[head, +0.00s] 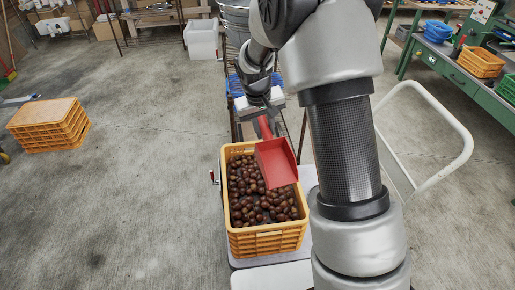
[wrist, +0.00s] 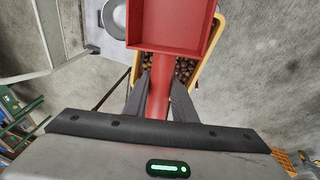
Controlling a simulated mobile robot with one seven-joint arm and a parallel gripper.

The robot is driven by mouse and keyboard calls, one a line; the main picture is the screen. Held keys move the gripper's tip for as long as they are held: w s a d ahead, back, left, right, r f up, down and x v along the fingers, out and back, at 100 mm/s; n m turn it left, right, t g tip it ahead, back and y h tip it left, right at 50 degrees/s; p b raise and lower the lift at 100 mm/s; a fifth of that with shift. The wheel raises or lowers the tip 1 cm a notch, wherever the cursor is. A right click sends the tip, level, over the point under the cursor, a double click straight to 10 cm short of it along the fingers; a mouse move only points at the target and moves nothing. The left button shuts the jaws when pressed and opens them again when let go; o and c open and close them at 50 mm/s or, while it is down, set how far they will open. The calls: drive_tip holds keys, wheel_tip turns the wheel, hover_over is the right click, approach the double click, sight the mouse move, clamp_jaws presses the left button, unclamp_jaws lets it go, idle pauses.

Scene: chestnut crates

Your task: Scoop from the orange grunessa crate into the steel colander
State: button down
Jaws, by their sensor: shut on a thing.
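My gripper (head: 265,115) is shut on the handle of a red scoop (head: 278,162), above the far part of the orange crate. The scoop tilts downward over the crate, and its visible inside looks empty. In the wrist view the gripper (wrist: 159,95) has a finger on each side of the scoop's handle (wrist: 158,108). The orange crate (head: 268,241) holds many brown chestnuts (head: 248,190). A round grey metal vessel, seemingly the steel colander (wrist: 113,18), shows partly at the top of the wrist view, beside the crate. My arm seems to hide it in the head view.
A green workbench (head: 455,75) is at the far right. Stacked orange crates (head: 50,125) stand left on open floor.

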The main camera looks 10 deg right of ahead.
drive_tip(key=w+f+n+t+y+b, duration=0.2)
drive_tip(key=w+f+t+b, duration=0.2)
drive_tip(key=w+f+b, duration=0.9)
drive_tip(key=w+f, duration=0.8)
drive_tip(key=f, duration=0.3)
drive_tip(key=shift+a+f+t, duration=0.2)
drive_tip(key=shift+f+t, duration=0.05)
drive_tip(key=shift+t, duration=0.15)
drive_tip(key=shift+f+b, duration=0.1)
drive_tip(key=shift+b, duration=0.35)
